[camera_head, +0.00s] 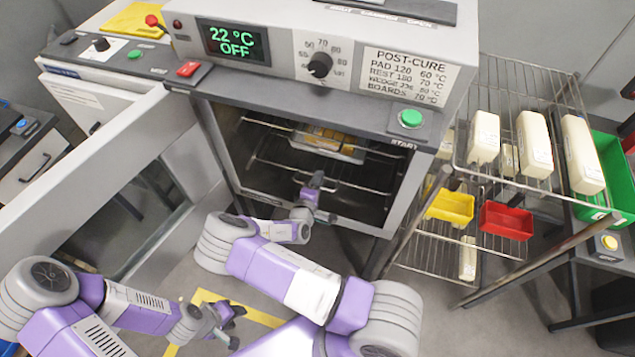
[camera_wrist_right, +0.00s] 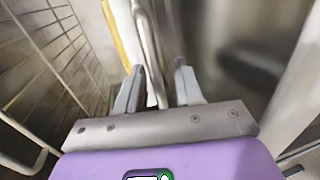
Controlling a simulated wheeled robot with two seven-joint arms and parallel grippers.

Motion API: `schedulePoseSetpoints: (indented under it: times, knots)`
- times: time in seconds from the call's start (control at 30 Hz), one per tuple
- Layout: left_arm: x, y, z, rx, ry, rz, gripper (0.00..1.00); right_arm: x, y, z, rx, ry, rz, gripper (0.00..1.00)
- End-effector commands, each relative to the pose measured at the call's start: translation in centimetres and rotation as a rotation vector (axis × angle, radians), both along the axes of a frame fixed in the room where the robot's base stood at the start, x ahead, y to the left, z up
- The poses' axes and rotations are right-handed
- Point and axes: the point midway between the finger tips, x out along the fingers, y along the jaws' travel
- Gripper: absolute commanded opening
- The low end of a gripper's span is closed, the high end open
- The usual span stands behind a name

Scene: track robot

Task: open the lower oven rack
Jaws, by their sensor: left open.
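The oven (camera_head: 300,85) stands open, with its door (camera_head: 100,200) swung out to the left. Inside, the lower oven rack (camera_head: 270,162) is a wire shelf inside the cavity. My right gripper (camera_head: 314,190) is at the oven mouth, in front of the lower rack. In the right wrist view its fingers (camera_wrist_right: 158,88) are apart, with a thin metal bar (camera_wrist_right: 150,45) running between them. I cannot tell whether either finger touches the bar. My left gripper (camera_head: 226,326) is open and empty, low over the floor in front of the oven.
An upper wire rack inside the oven holds a tray (camera_head: 328,145) with yellowish pieces. To the right stands a wire shelf unit (camera_head: 490,75) with cream blocks, a yellow bin (camera_head: 450,207) and a red bin (camera_head: 506,221). Yellow tape (camera_head: 262,318) marks the floor.

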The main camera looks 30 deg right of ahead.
Motion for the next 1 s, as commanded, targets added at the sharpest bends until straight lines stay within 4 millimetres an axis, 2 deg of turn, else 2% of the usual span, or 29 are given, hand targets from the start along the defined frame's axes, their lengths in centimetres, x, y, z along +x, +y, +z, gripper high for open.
schedulePoseSetpoints:
  times: [0.23, 0.47, 0.8, 1.0]
  knots:
    - [0.0, 0.0, 0.0, 0.0, 0.0, 0.0, 0.43, 0.1, -0.1, 0.0, 0.001, 0.001, 0.0, 0.36]
    - [0.0, 0.0, 0.0, 0.0, 0.0, 0.0, 0.43, 0.0, 0.0, -0.1, 0.002, 0.002, -0.001, 0.01]
    - [0.0, 0.0, 0.0, 0.0, 0.0, 0.0, 0.43, -0.1, 0.1, -0.4, 0.008, 0.008, -0.001, 0.0]
    - [0.0, 0.0, -0.2, 0.0, 0.0, 0.0, 0.43, -0.7, 1.2, -0.5, 0.008, 0.01, -0.002, 0.0]
